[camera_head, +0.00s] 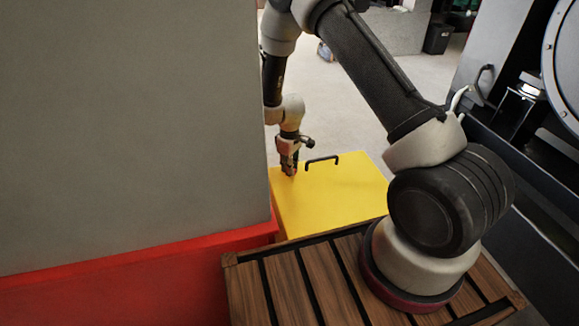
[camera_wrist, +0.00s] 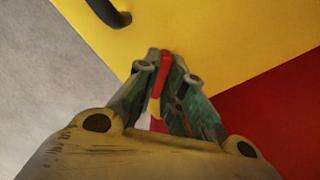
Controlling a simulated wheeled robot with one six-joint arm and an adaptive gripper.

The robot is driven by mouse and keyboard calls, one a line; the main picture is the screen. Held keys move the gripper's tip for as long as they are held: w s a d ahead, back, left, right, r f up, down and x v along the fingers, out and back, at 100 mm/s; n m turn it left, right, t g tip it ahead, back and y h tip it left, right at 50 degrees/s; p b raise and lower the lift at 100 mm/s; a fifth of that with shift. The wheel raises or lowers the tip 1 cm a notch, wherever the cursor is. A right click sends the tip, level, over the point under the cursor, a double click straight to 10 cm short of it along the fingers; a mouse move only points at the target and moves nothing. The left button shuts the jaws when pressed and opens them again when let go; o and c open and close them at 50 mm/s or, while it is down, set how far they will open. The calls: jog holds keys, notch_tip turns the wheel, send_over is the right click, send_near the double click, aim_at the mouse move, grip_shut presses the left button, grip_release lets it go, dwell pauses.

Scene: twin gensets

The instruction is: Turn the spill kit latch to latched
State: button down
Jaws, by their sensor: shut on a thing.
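The spill kit is a yellow box (camera_head: 335,200) with a black handle on its top, standing beyond my wooden deck. My gripper (camera_head: 289,172) is at the left part of the box, pointing down. In the wrist view my gripper (camera_wrist: 166,62) is shut on a small red piece, which looks like the latch (camera_wrist: 163,75). The yellow surface (camera_wrist: 220,40) lies behind the fingertips. The fingers hide much of the latch, so I cannot tell its turn position. In the head view the latch is too small to make out.
The black handle (camera_head: 322,159) rises near the gripper; its end also shows in the wrist view (camera_wrist: 108,12). A large grey cabinet (camera_head: 130,120) on a red base (camera_head: 120,285) stands close at left. Dark machinery (camera_head: 540,150) is at right. Grey floor (camera_head: 335,110) is open behind the box.

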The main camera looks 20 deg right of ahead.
jog(key=m, duration=0.4)
jog(key=shift+m, duration=2.2)
jog(key=c, duration=1.5)
grip_release()
jog(key=shift+r, duration=0.1)
notch_tip(320, 180, up, 12)
jog(key=shift+f, duration=0.1)
